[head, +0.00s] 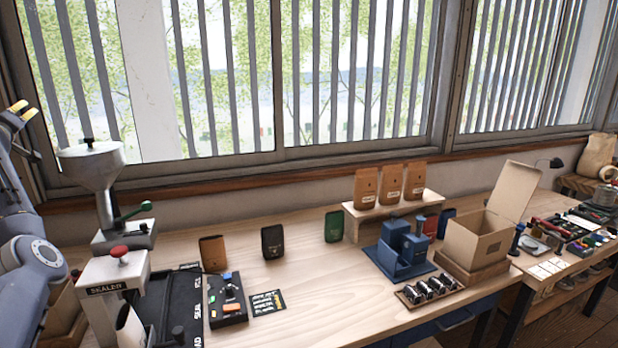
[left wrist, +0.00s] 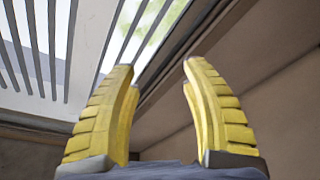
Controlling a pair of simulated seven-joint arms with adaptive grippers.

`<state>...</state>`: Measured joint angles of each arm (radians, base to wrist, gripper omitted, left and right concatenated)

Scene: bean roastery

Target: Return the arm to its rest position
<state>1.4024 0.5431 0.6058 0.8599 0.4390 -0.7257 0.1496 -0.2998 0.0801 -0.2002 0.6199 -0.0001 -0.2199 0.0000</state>
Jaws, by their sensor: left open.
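My left gripper (head: 22,112) is raised at the far left of the head view, in front of the window frame and above the bench. Its yellow fingers point up. In the left wrist view the two yellow fingers of the left gripper (left wrist: 160,90) stand apart with nothing between them, facing the slatted window and the wall. My left arm (head: 30,255) comes up along the left edge of the head view. My right gripper is in neither view.
A hopper (head: 92,165) and a sealer (head: 112,285) stand close to my left arm. Pouches, including a green one (head: 334,226), stand on the wooden bench (head: 330,290). An open cardboard box (head: 475,240) is at the right. The bench's middle front is clear.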

